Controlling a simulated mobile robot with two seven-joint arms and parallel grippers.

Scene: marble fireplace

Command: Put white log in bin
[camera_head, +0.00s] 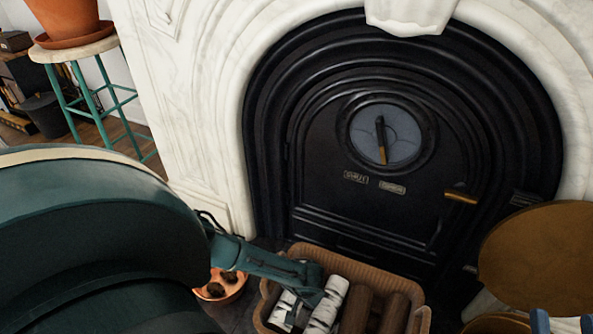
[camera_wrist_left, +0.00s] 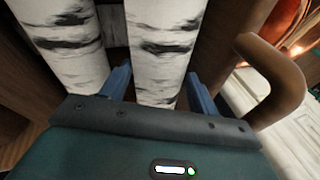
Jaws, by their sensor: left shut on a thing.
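A tan wicker basket (camera_head: 314,255) at the bottom centre holds two white birch logs with dark marks and two brown logs (camera_head: 356,311). My left gripper (camera_head: 300,300) reaches down into it, with its fingers on either side of the left white log (camera_head: 283,311). In the left wrist view that log (camera_wrist_left: 156,45) lies between the blue fingers (camera_wrist_left: 160,88), shut on it. The other white log (camera_head: 328,306) lies just outside one finger and shows in the wrist view (camera_wrist_left: 66,45). My right gripper (camera_head: 563,326) shows only blue fingertips at the bottom right, apart and empty.
A copper bucket (camera_head: 222,289) stands left of the basket. A dark bin (camera_head: 45,114) stands at the far left behind a teal stool (camera_head: 76,47). A black fireplace door (camera_head: 370,215) is behind the basket. A round brown top (camera_head: 540,258) is at right.

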